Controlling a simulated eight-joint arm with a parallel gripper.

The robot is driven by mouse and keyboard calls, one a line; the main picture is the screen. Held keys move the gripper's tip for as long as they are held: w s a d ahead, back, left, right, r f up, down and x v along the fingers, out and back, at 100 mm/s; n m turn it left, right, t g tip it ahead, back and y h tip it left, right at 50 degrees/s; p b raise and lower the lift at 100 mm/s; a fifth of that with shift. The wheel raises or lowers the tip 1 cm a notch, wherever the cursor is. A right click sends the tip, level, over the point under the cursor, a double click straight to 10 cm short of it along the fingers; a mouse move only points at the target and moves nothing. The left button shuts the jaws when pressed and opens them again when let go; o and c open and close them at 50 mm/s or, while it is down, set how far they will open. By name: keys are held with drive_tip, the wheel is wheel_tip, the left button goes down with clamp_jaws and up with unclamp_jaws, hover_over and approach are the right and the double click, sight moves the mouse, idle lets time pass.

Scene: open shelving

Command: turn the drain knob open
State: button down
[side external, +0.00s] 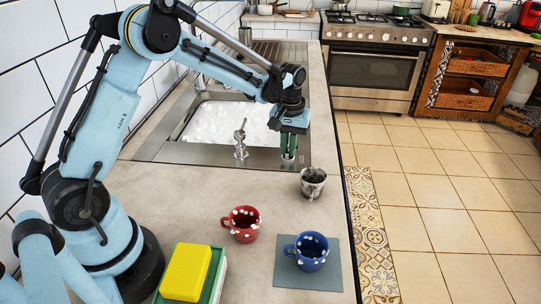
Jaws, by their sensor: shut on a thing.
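My gripper (288,156) points down at the near right corner of the sink's metal rim (200,155). Its green fingers are shut on the drain knob at the rim. The knob is almost wholly hidden by the fingers, so its turn angle cannot be told. The sink basin (225,122) looks full of white foam, and the drain inside it is hidden.
A silver fixture (240,140) stands on the rim left of my gripper. A metal cup (313,182) stands close in front. Nearer are a red mug (241,224), a blue mug (308,250) on a grey mat (332,270), and a yellow sponge (187,272).

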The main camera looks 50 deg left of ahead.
drive_tip(key=m, duration=1.2)
drive_tip(key=shift+m, duration=1.8)
drive_tip(key=c, duration=1.2)
unclamp_jaws()
drive_tip(key=shift+r, duration=0.1)
